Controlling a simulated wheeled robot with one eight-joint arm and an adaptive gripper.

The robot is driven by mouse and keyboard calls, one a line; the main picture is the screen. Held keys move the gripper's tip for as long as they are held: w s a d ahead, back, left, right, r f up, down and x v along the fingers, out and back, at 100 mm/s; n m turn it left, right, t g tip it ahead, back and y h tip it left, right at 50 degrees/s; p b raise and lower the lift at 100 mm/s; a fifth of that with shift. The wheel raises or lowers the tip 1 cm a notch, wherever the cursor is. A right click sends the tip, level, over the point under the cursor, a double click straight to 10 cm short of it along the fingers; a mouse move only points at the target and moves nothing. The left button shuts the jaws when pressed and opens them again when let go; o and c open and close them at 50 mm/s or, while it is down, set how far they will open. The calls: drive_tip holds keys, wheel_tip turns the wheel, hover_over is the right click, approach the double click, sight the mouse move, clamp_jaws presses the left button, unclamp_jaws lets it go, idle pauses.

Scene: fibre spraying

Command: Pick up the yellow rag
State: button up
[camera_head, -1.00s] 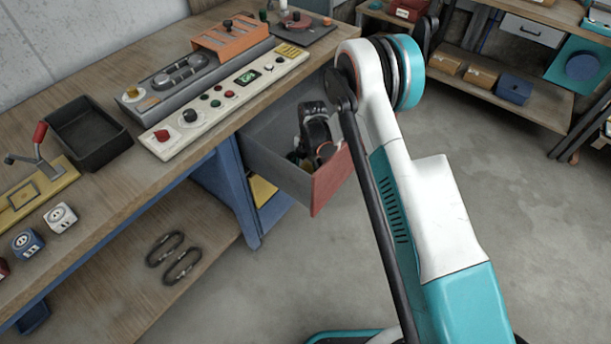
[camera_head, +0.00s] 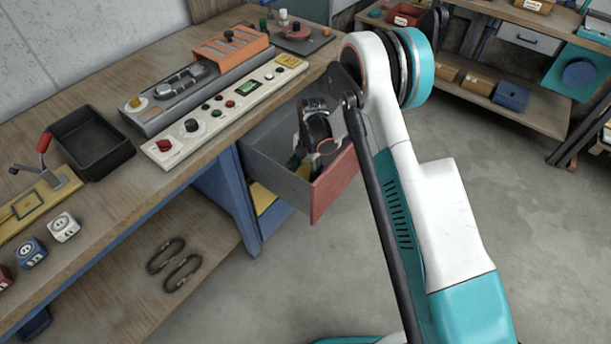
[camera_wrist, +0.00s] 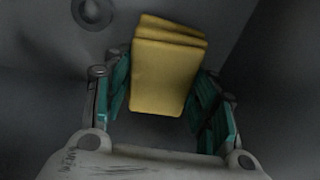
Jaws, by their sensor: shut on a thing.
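The yellow rag (camera_wrist: 166,75) is a folded, layered block between the two teal-padded fingers in the wrist view. My gripper (camera_wrist: 164,102) is shut on it, with a finger on each side. The rag is inside the open drawer (camera_head: 335,183), which has grey walls and a red front. I cannot tell whether the rag is clear of the drawer floor.
The drawer walls stand close around my wrist. The workbench (camera_head: 210,165) above carries a control panel (camera_head: 228,115), a black tray (camera_head: 90,142) and several small blocks. Two dark rings (camera_head: 182,270) lie on the lower shelf. The floor (camera_head: 500,200) at right is open.

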sight(305, 171)
wheel_tip(305, 171, up, 15)
drive_tip(key=p, duration=0.4)
drive_tip(key=shift+r, duration=0.2)
